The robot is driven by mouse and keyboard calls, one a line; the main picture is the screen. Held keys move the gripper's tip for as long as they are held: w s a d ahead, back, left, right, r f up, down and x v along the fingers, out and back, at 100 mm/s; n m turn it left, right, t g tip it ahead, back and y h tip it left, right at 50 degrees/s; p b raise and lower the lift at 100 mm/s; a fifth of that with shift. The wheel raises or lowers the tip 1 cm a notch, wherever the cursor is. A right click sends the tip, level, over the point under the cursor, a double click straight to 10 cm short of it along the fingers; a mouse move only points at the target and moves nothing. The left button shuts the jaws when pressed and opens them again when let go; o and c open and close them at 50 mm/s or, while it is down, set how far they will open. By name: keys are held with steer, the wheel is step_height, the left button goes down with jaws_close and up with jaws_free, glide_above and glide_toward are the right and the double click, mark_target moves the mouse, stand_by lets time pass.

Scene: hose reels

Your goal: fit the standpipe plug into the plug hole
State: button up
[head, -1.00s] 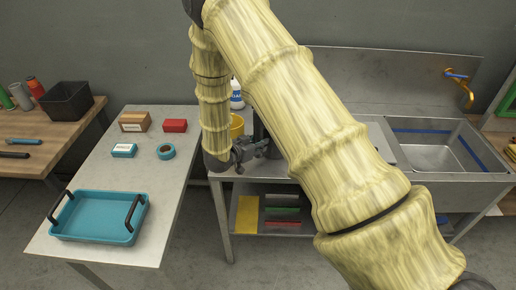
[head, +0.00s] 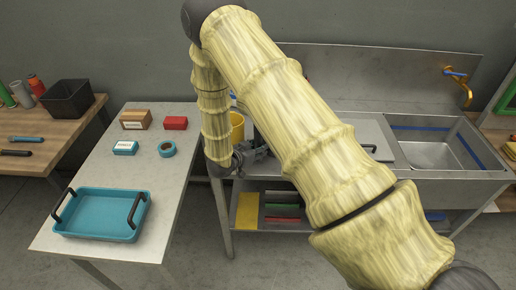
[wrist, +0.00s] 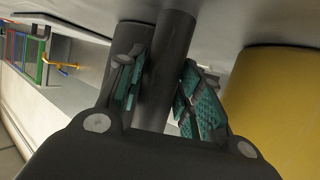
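A dark grey cylinder (wrist: 166,70), which looks like the standpipe plug, passes between the two fingers of my gripper (wrist: 164,85) in the wrist view. The teal ribbed pads flank it closely on both sides; I cannot tell whether both press on it. In the head view my gripper (head: 240,161) is at the front left of the steel sink unit, with dark parts beside it largely covered by my arm. A second, wider grey cylinder (wrist: 128,36) stands behind the left finger. The plug hole is not identifiable; my arm covers part of the unit.
A yellow container (head: 237,126) stands close by; it fills the right of the wrist view (wrist: 275,100). The sink basin (head: 432,156) and brass tap (head: 467,92) are at the right. The left table holds a teal tray (head: 100,236), boxes and a tape roll (head: 167,149).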

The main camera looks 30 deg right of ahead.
steer(key=shift+o, duration=0.8)
steer(key=shift+r, duration=0.15)
